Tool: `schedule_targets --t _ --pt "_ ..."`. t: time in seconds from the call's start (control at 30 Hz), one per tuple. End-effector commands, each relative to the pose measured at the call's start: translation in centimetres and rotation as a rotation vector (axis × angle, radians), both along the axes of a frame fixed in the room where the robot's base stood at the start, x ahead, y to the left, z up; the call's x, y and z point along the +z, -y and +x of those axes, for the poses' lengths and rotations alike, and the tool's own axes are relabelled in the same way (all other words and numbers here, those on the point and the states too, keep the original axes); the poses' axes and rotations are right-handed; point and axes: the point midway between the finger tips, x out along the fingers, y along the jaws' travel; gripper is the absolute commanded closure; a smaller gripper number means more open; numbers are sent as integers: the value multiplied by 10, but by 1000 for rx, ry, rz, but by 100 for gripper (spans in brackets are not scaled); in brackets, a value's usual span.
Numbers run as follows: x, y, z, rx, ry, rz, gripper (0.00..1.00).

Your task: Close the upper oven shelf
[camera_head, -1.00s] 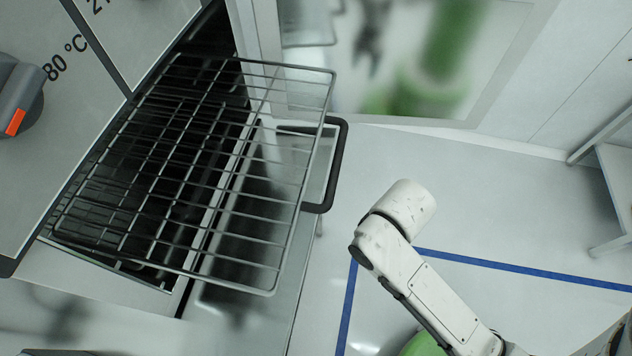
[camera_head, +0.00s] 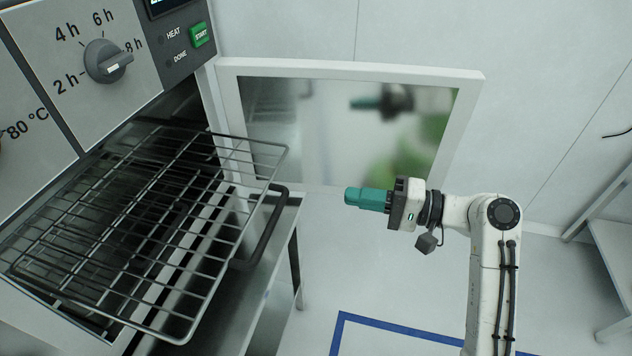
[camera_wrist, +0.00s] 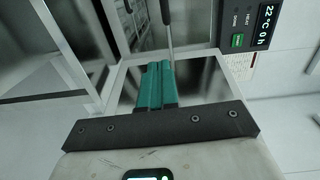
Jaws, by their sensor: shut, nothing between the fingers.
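The upper oven shelf is a wire rack (camera_head: 170,215) that sticks out of the oven's dark opening at the left of the head view. Its front edge is clear of the oven front. My gripper (camera_head: 349,196) has teal fingers, shut and empty, pointing left. It is to the right of the rack's front edge, apart from it in the head view. In the wrist view the teal fingers (camera_wrist: 157,84) are together, and a thin rod, probably part of the rack, shows just beyond their tips. A lower shelf is hard to make out beneath the rack.
The open oven door (camera_head: 345,72) stands behind my gripper, with a glass pane. A dark bar handle (camera_head: 266,228) sits below the rack's front edge. The control panel (camera_head: 110,60) has a dial and a green START button. Floor with blue tape is clear at lower right.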

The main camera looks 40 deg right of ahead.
Motion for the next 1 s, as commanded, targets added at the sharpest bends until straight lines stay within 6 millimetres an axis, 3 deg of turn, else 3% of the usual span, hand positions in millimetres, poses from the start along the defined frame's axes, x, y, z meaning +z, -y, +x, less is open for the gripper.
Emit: schedule_targets --t 0.1,0.27,0.7,1.0 --pt "12 4 2 -1 27 34 100" --pt "14 -6 14 4 28 39 100" --pt "15 -55 81 3 26 37 100" --pt "13 -76 110 1 27 36 100"
